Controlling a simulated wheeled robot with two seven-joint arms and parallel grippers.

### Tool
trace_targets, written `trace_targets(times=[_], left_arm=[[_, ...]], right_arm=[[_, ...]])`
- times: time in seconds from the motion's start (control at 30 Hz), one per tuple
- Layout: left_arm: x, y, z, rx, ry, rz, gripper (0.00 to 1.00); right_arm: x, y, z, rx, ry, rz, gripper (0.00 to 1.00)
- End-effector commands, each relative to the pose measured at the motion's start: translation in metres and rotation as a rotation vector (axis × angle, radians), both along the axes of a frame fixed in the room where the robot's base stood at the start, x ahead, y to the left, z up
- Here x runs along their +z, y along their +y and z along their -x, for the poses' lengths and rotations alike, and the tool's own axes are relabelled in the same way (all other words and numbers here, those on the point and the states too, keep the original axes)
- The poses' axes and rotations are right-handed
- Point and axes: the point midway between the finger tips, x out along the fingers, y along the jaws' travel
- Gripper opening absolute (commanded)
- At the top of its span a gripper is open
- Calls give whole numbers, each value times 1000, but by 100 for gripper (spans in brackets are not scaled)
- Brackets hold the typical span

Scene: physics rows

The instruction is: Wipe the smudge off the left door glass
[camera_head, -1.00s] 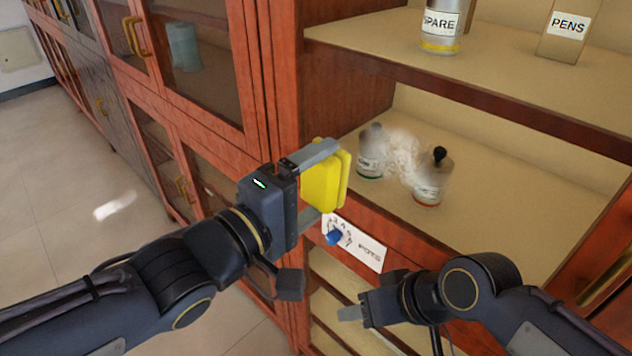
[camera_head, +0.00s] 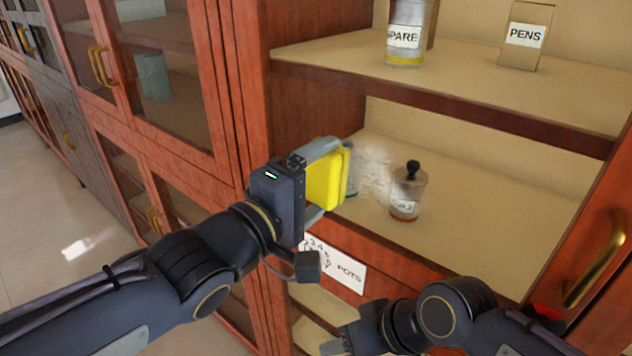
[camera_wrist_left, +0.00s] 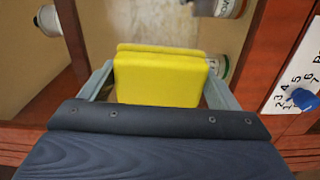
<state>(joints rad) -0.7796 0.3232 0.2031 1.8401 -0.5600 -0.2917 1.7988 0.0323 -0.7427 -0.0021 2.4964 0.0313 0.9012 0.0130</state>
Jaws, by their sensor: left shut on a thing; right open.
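My left gripper (camera_head: 322,182) is shut on a yellow sponge (camera_head: 328,178), held upright in front of the cabinet opening. The sponge (camera_wrist_left: 160,80) also fills the middle of the left wrist view, between the two fingers. The smudge (camera_head: 374,172) is a hazy whitish patch just right of the sponge, seen against the lower shelf. The glass itself is so clear that I cannot make out its surface, nor whether the sponge touches it. My right gripper (camera_head: 336,344) is open and empty, low at the bottom of the head view.
A stoppered jar (camera_head: 408,192) stands on the lower shelf behind the smudge; another is mostly hidden by the sponge. A POTS label (camera_head: 340,266) is below. A brass handle (camera_head: 596,258) is at right.

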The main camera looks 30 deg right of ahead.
Motion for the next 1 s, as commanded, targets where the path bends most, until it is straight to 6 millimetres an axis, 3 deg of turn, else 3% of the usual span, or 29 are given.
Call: trace_targets(times=[1.0], left_arm=[[0,-12,-4,-1,0,1,65]], right_arm=[[-2,0,0,0,0,0,51]])
